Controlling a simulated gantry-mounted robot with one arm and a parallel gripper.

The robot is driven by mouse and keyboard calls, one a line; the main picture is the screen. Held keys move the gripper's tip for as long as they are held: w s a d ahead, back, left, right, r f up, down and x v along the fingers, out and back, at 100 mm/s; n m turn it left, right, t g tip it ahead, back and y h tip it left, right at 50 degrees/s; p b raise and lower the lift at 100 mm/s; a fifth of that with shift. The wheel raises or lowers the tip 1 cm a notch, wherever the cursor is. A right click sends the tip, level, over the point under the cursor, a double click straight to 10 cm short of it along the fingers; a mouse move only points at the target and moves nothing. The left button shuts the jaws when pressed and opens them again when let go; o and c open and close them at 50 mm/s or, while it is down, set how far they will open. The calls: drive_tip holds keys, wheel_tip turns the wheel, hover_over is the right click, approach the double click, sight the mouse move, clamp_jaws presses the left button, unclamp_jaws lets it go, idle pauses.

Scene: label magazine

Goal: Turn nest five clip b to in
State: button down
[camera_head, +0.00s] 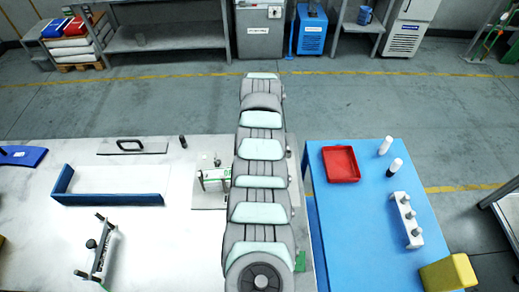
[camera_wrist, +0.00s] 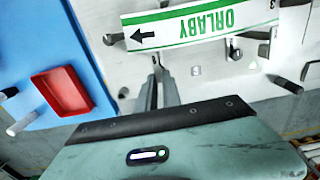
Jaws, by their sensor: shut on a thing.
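In the wrist view a white label plate (camera_wrist: 200,24) with green edges reads "ORLABY", upside down, with a black arrow. My gripper (camera_wrist: 157,70) is just below the plate's edge, its two grey fingers close together. It is shut on a small part there, probably a clip; the fingers hide most of it, and I cannot read which nest or clip it is. Another small clip-like part (camera_wrist: 235,48) shows at the plate's lower edge to the right. In the head view the white label fixture (camera_head: 212,180) stands left of my arm, which hides my gripper.
A blue table (camera_head: 345,240) at the right holds a red tray (camera_head: 341,164), two white cylinders, a knobbed white block (camera_head: 406,220) and a yellow block (camera_head: 447,273). A blue-edged frame (camera_head: 108,199) and a dark-handled stand (camera_head: 97,250) are on the white table's left.

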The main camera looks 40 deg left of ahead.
drive_tip(key=shift+w+d+m, duration=0.1)
drive_tip(key=shift+m, duration=0.4)
drive_tip(key=c, duration=1.5)
unclamp_jaws()
wheel_tip(320, 180, up, 11)
drive_tip(key=shift+f+b, duration=0.1)
drive_tip(key=shift+b, duration=0.6)
